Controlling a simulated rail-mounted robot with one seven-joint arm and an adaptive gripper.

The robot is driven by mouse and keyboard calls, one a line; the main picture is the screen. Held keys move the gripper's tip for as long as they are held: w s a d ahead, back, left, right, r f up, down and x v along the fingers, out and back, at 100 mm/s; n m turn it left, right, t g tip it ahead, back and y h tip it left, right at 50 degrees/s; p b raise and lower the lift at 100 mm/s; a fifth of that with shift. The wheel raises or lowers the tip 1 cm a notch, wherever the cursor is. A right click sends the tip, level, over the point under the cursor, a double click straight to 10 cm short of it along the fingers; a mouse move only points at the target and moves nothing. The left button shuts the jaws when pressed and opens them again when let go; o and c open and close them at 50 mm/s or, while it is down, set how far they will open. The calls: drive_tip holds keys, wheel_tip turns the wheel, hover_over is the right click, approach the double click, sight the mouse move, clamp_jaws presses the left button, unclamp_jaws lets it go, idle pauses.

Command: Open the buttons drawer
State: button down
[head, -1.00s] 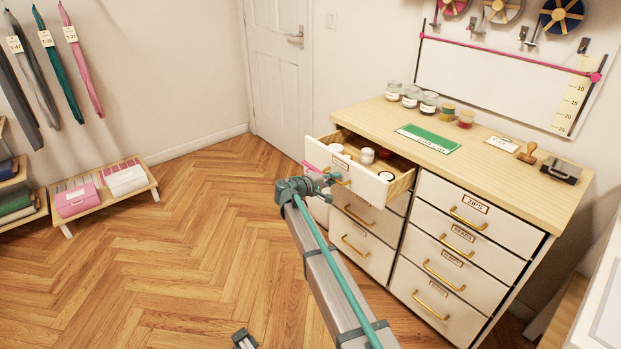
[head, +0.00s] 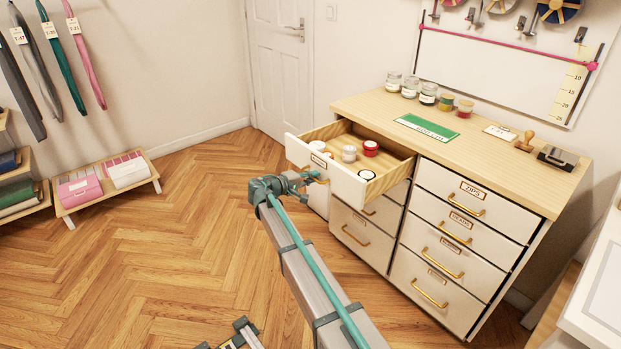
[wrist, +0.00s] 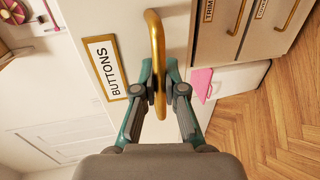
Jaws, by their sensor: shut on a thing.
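The buttons drawer (head: 335,179) is the top left drawer of the wooden-topped cabinet, and it stands well out from the cabinet. Its white front with the label BUTTONS (wrist: 105,66) shows in the wrist view, turned sideways. My gripper (wrist: 160,88) is shut on the drawer's brass handle (wrist: 155,35), a finger on each side of the bar. In the head view my gripper (head: 305,180) is at the drawer front, and the arm partly hides the handle. Several small round containers, white and red (head: 370,148), stand inside the open drawer.
The other drawers, among them the zips drawer (head: 470,199), are closed. On the cabinet top (head: 375,105) are jars, a green card (head: 427,128), a stamp and a dark box. The wooden floor (head: 170,240) left of the drawer is clear. A pink thing (wrist: 203,84) shows beside the lower drawers.

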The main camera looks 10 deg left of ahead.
drive_tip(key=c, duration=1.2)
unclamp_jaws()
drive_tip(key=v, duration=1.2)
drive_tip(key=shift+f, duration=0.1)
